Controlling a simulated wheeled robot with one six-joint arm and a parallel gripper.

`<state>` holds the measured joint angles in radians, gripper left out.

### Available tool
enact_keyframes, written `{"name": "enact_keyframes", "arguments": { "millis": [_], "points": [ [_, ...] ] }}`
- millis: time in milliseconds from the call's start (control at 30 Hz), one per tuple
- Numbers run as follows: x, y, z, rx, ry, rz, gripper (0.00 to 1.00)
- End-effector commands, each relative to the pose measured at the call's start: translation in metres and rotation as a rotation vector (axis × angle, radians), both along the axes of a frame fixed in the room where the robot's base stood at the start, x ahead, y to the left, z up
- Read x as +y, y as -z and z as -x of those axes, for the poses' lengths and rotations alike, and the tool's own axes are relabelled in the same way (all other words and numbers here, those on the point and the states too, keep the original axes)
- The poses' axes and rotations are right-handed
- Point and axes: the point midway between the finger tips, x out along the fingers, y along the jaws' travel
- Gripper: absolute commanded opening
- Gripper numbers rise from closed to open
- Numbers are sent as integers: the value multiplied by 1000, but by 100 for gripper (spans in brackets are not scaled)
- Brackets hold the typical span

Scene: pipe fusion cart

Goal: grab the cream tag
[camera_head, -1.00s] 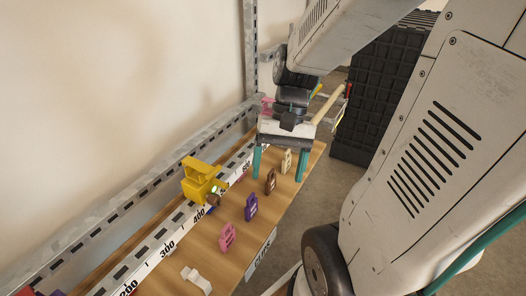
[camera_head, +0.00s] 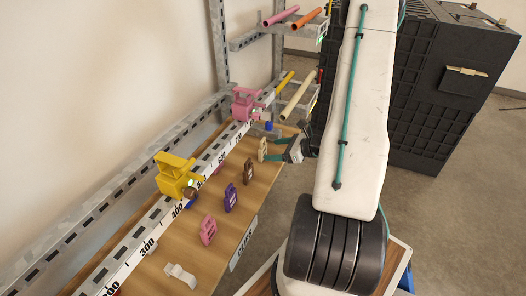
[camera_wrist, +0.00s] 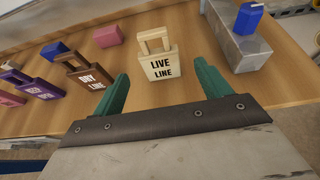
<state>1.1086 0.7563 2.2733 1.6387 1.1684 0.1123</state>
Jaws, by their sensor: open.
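The cream tag (camera_head: 262,149) stands on the wooden shelf at the far end of a row of tags. In the wrist view the cream tag (camera_wrist: 161,68) reads "LIVE LINE" and has a loop at its top. My gripper (camera_head: 275,149) is open at the right of the tag, its teal fingers pointing toward it. In the wrist view my gripper (camera_wrist: 162,78) has one finger on each side of the tag's lower part, with gaps on both sides. Nothing is held.
A brown tag (camera_head: 248,171), a purple tag (camera_head: 231,198) and a pink tag (camera_head: 208,230) stand nearer in the row. A grey block with a blue piece (camera_wrist: 250,18) is right of the cream tag. A yellow clamp (camera_head: 176,176) sits on the rail.

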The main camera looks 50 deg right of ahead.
Motion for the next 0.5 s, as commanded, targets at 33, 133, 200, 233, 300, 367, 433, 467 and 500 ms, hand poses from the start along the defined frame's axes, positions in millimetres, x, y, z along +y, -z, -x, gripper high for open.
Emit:
{"name": "enact_keyframes", "arguments": {
  "millis": [33, 133, 200, 233, 300, 367, 433, 467, 500],
  "points": [
    [-1, 1, -4, 1, 12, -3, 76],
    [2, 5, -14, 4, 18, -8, 76],
    [5, 8, -20, 4, 16, -9, 76],
    [7, 10, -23, 4, 16, -9, 76],
    [10, 13, -30, 4, 15, -9, 76],
    [13, 16, -37, 4, 14, -9, 76],
    [18, 21, -47, 4, 13, -9, 76],
    [19, 23, -51, 4, 13, -9, 76],
    [21, 25, -56, 4, 12, -8, 76]
  ]
}}
